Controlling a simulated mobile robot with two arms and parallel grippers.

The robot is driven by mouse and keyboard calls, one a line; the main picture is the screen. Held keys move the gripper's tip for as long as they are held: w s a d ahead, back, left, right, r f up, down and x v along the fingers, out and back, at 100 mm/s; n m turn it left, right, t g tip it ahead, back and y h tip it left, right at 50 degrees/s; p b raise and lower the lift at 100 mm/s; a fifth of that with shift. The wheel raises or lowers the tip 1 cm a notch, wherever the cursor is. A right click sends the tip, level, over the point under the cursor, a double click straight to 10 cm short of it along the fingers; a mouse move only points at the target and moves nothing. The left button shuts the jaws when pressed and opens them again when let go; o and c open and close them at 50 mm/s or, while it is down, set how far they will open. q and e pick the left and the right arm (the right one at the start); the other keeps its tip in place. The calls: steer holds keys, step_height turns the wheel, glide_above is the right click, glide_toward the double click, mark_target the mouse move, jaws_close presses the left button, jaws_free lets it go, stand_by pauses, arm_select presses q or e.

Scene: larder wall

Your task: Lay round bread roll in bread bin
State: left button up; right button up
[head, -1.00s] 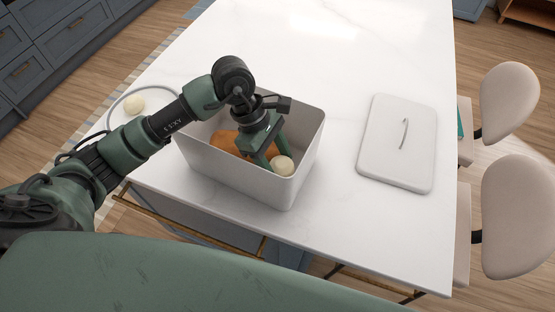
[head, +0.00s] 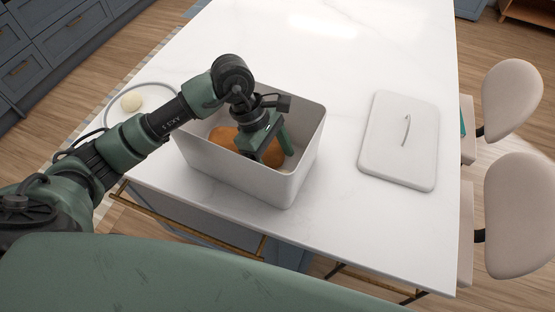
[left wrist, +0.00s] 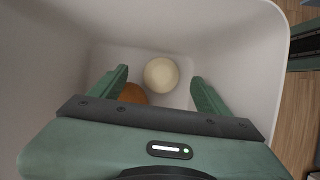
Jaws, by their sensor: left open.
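The bread bin (head: 235,178) is a pale, open box near the table's front edge. A round, cream bread roll (left wrist: 161,74) lies low inside it beside a brown loaf (left wrist: 132,94), as the left wrist view shows. In the head view the loaf (head: 219,135) shows, but the bin's front wall and my gripper hide that roll. My left gripper (head: 272,157) is inside the bin, pointing down, with its fingers apart on either side of the roll and clear of it. A second pale roll (head: 132,102) lies on a plate left of the bin. My right gripper is not in view.
The white lid (head: 392,155) with a handle lies flat on the table (head: 345,60) to the right of the bin. Chairs (head: 512,215) stand along the right edge. The table behind the bin is clear.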

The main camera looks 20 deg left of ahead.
arm_select(q)
steer(key=shift+r+p, duration=0.45)
steer(key=shift+p, duration=0.05)
steer(key=shift+r+p, duration=0.45)
steer(key=shift+p, duration=0.2)
steer(key=shift+w+a+r+b, duration=0.2)
steer(key=shift+a+r+b, duration=0.1)
steer(key=shift+b, duration=0.45)
steer(key=b+v, duration=0.3)
steer(key=v, duration=0.7)
steer(key=shift+r, duration=0.4)
steer(key=shift+s, duration=0.1)
